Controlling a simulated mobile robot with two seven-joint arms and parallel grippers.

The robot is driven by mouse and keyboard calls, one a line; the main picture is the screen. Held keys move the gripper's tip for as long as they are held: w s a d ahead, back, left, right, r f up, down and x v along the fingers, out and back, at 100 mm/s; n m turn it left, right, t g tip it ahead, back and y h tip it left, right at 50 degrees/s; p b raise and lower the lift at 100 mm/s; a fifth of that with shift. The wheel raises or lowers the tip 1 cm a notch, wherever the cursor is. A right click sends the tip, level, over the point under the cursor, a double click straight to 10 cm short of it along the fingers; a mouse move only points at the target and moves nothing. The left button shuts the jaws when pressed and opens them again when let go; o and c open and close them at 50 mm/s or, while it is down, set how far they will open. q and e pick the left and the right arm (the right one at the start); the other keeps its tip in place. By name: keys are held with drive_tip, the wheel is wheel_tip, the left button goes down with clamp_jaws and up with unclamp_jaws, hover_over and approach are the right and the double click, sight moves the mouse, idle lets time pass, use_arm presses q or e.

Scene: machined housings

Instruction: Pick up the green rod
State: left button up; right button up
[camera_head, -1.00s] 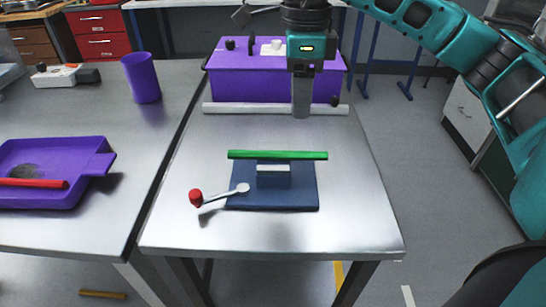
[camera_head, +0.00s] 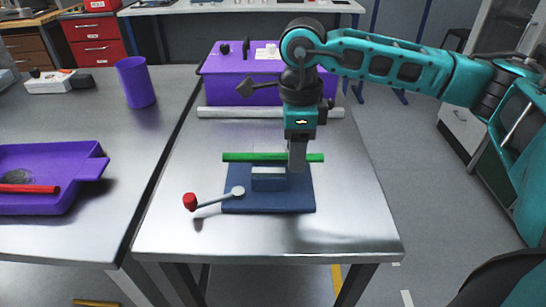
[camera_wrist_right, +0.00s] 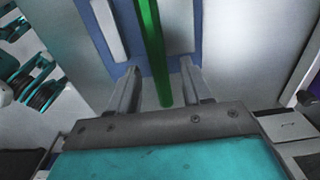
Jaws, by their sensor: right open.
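The green rod (camera_head: 255,157) lies left to right along the far edge of a blue fixture plate (camera_head: 265,201) on the metal table. My right gripper (camera_head: 297,168) points down at the right part of the rod. It is open. In the right wrist view the green rod (camera_wrist_right: 155,50) runs between the two spread fingers of the right gripper (camera_wrist_right: 160,70), with gaps on both sides. The finger in front hides a bit of the rod in the head view. My left gripper is not in view.
The plate carries a pale block (camera_head: 268,173) and a lever with a red knob (camera_head: 190,202) reaching left. A white bar (camera_head: 235,112) and a purple box (camera_head: 226,88) are behind. On the left table are a purple cup (camera_head: 136,82) and a purple tray (camera_head: 40,205).

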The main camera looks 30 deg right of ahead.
clamp_jaws()
idle(0.3)
drive_tip(key=shift+r, duration=0.1)
